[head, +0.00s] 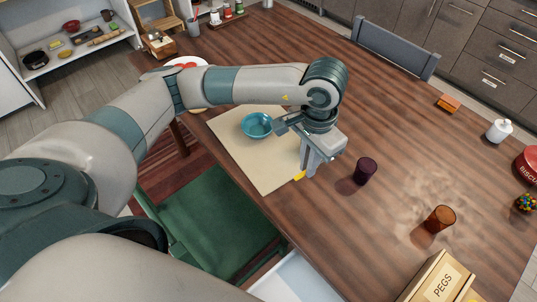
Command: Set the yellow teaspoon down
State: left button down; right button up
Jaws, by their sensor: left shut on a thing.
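The yellow teaspoon (299,176) shows only as a small yellow bit at the tips of my left gripper (308,172). The left gripper points down over the right edge of the beige placemat (272,180) and is shut on the teaspoon. Most of the spoon is hidden by the gripper, and I cannot tell whether it touches the surface. A teal bowl (257,125) sits on the placemat, left of the gripper. My right gripper is not in view.
On the wooden table (400,130), a dark purple cup (365,170) stands close to the gripper's right. An amber glass (439,218) and a box marked PEGS (437,280) stand nearer the front right. A green chair (215,225) is below the table's left edge.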

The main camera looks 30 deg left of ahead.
pick_arm(q)
send_over(270, 175)
jog(key=f, duration=0.5)
jog(key=shift+s+d+f, duration=0.1)
jog(key=shift+d+f, duration=0.25)
jog(key=shift+f, duration=0.05)
jog(key=shift+a+f, duration=0.25)
jog(key=shift+a, duration=0.05)
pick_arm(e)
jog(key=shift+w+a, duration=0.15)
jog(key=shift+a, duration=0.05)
pick_arm(q)
jog(key=shift+f, duration=0.1)
jog(key=shift+f, duration=0.3)
notch_tip(270, 175, down, 3)
jog(key=shift+r+b, duration=0.1)
jog(key=shift+b, duration=0.2)
jog(key=shift+f, duration=0.2)
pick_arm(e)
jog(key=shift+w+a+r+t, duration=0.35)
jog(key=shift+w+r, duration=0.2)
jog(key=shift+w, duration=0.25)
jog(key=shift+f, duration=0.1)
